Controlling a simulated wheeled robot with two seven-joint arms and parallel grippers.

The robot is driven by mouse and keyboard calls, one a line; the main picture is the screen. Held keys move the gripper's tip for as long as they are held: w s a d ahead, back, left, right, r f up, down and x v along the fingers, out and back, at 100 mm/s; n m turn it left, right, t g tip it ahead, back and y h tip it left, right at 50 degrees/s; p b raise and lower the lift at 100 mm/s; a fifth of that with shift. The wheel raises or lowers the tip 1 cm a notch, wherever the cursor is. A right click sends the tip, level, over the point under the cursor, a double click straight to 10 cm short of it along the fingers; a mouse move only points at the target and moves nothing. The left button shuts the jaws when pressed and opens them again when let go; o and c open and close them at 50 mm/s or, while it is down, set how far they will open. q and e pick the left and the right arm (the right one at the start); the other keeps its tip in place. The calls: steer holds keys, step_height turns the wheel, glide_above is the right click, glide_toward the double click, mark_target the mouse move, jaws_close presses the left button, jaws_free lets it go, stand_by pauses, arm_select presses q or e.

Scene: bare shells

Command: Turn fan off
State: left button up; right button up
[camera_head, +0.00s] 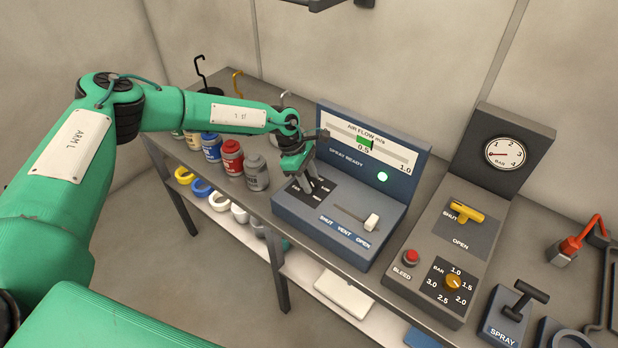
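A blue-grey air flow console (300,218) stands on the bench. Its dark square control plate (322,196) has small white marks. My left gripper (310,188) points down onto this plate, with its dark fingers at or just above it. The fingers and wrist hide the middle of the plate, so I cannot make out a fan control or whether it is held. The air flow gauge (366,144) shows a green mark a little right of 0.5. The lamp (382,177) beside SPRAY READY glows green. My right gripper is out of view.
A white-tipped vent slider (371,222) sits toward OPEN, right of my gripper. A pressure console with yellow lever (466,211) and red bleed button (411,257) stands further right. Several paint bottles, including a red one (231,158), stand close to my forearm's near side.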

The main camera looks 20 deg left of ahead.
arm_select(q)
steer(key=shift+c, duration=1.1)
